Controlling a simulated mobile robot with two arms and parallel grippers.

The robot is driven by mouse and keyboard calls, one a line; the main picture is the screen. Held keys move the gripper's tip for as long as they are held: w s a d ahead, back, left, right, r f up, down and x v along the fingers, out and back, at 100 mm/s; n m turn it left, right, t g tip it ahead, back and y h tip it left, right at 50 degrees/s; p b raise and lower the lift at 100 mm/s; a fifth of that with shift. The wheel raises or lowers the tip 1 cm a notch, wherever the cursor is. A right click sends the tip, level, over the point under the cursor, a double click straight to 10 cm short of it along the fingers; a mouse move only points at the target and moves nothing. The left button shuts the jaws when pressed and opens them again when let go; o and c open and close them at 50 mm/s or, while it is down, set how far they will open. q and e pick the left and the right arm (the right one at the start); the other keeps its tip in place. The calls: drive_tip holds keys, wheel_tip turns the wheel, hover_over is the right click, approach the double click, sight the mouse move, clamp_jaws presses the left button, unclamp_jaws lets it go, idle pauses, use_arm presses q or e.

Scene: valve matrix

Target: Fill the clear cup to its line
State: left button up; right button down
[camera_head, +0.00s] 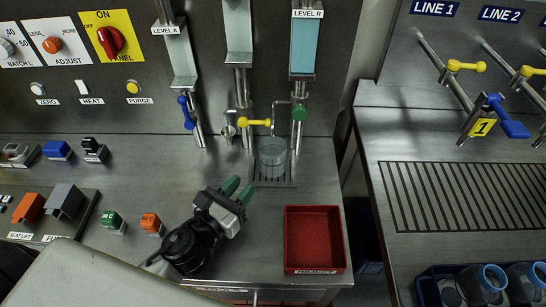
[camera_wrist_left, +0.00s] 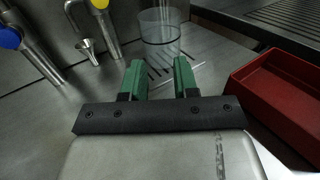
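The clear cup (camera_head: 271,158) stands upright on a small drain grate (camera_head: 275,183) below the taps. It also shows beyond my fingers in the wrist view (camera_wrist_left: 160,27). My right gripper is out of view.
A red tray (camera_head: 315,208) sits right of the gripper. Level tubes (camera_head: 304,45) rise behind the taps, the right one holding blue. Coloured switches (camera_head: 112,222) and a control panel (camera_head: 80,45) are at left. A second bench (camera_head: 445,175) with line valves stands at right.

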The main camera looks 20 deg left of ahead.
use_arm(q)
clamp_jaws()
idle(1.1)
